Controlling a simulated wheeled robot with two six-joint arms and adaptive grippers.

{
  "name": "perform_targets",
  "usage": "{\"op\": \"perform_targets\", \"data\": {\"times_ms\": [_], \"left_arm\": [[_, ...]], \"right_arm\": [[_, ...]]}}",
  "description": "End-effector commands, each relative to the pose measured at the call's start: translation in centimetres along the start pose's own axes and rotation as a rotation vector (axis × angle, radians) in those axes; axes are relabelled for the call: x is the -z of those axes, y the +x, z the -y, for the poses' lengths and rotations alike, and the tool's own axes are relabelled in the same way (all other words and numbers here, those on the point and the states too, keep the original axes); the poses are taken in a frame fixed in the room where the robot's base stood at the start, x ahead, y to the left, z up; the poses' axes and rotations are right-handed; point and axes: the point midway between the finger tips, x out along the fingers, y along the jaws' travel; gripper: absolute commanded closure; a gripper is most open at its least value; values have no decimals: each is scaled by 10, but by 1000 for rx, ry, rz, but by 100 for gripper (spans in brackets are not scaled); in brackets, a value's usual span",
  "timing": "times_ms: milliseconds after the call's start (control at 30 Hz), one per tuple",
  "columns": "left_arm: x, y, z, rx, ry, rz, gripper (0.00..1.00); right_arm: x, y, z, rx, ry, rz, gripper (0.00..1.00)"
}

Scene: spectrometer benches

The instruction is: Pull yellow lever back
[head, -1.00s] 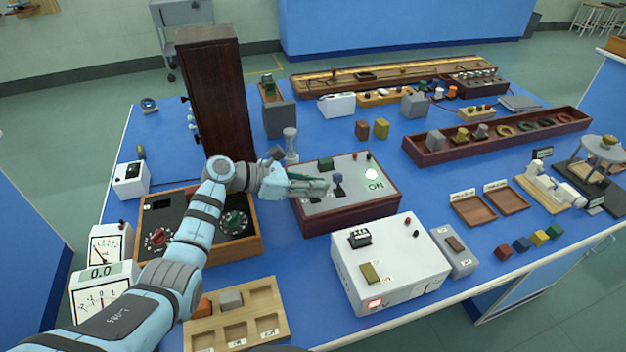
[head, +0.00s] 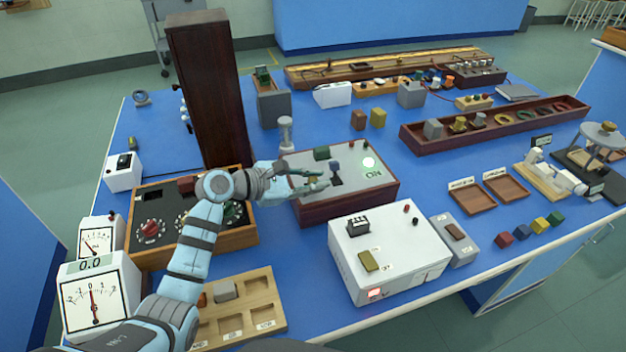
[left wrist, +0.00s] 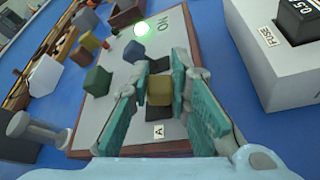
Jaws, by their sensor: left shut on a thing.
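The yellow lever's block-shaped knob (left wrist: 160,90) shows in the left wrist view between the fingers of my left gripper (left wrist: 161,72), above a dark slot and a label "A". My left gripper also shows in the head view (head: 318,182), low over the lever panel, and is shut on the yellow knob. There its fingers mostly hide the knob. The grey-topped lever box (head: 355,196) also carries a blue lever (head: 335,166) and a green lever (head: 321,153), both apart from my fingers. A green lamp (head: 369,163) glows beside "ON". My right gripper is not in view.
A white fuse box (head: 390,255) stands in front of the lever box. A wooden dial box (head: 146,257) lies under my left arm. A grey post (head: 286,135) and a tall dark cabinet (head: 207,90) stand behind. Bare blue table shows behind the lever box.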

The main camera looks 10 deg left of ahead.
Motion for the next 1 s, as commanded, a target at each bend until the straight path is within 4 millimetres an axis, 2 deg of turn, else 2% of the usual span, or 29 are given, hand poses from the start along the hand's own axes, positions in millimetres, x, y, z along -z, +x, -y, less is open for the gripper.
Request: {"op": "perform_targets", "data": {"times_ms": [200, 233, 333, 667, 767, 1000], "left_arm": [[1, 0, 1, 3, -1, -2, 100], [1, 0, 1, 3, -1, -2, 79], [1, 0, 1, 3, -1, -2, 63], [1, -2, 0, 1, -1, -2, 62], [2, -13, 0, 0, 0, -4, 62], [3, -77, 0, 1, 3, -9, 62]], "right_arm": [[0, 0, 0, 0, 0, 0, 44], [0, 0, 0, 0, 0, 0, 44], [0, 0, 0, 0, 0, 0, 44], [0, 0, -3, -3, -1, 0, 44], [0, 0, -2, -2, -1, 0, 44], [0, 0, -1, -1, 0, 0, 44]]}}
